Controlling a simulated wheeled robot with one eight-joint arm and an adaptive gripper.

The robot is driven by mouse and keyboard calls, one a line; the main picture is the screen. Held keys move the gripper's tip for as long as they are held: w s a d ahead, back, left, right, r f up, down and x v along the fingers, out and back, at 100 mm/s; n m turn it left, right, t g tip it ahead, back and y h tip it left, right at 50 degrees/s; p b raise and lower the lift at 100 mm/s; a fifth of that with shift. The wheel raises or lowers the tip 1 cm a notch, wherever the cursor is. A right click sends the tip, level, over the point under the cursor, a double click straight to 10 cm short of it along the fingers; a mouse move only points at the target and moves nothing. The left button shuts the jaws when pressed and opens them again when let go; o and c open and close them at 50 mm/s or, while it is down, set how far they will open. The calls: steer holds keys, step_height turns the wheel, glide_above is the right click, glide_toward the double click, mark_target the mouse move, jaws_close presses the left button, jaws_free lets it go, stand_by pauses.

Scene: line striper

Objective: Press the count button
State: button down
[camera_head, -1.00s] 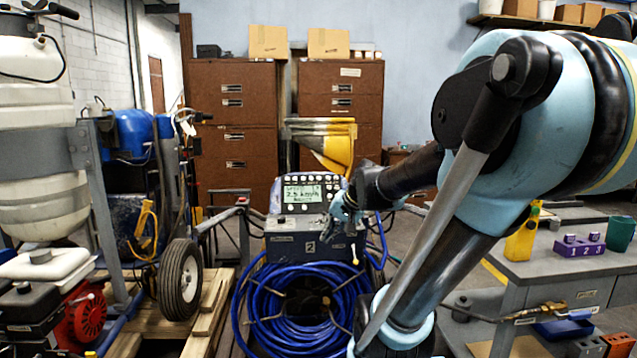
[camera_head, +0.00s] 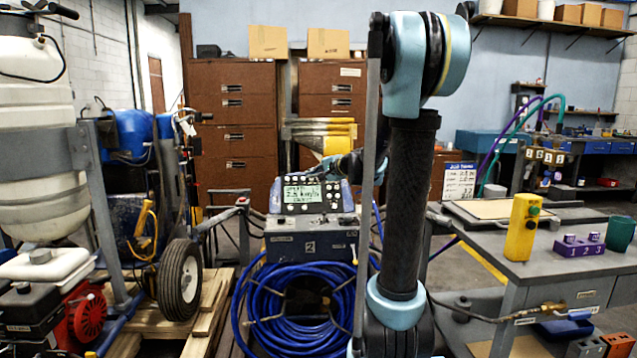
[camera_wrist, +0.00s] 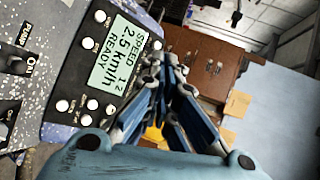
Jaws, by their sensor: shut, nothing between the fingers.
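The striper's control console (camera_head: 310,241) stands in the middle of the head view, its tilted panel facing me. Its display (camera_head: 303,193) also shows in the wrist view (camera_wrist: 118,54), sideways, reading speed 2.5 km/h and READY. Small round white buttons (camera_wrist: 62,105) sit along the display's edges in the wrist view. Their labels are too small to read, so I cannot tell which is the count button. My gripper (camera_wrist: 170,68) is shut and empty, with its tips over the panel's edge. In the head view my gripper (camera_head: 330,167) is at the panel's top right, partly hidden.
A coiled blue hose (camera_head: 290,300) hangs below the console. A grey bench (camera_head: 560,258) at right holds a yellow button box (camera_head: 522,226) and a purple block (camera_head: 578,247). A wheel (camera_head: 180,281) stands left. Brown cabinets (camera_head: 236,110) are behind.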

steer(key=w+d+r+m+t, duration=0.1)
steer(key=w+d+m+t, duration=0.2)
steer(key=w, duration=0.8)
steer(key=shift+r+m, duration=0.25)
steer(key=shift+m, duration=0.65)
steer(key=shift+w+f, duration=0.1)
steer(key=shift+w+f, duration=3)
steer(key=shift+f, duration=0.05)
steer(key=shift+w+f, duration=0.5)
steer(key=shift+w, duration=0.1)
steer(key=shift+s+r, duration=0.6)
steer(key=shift+s, duration=0.05)
steer(key=shift+s+r, duration=1.75)
steer(key=shift+r, duration=0.05)
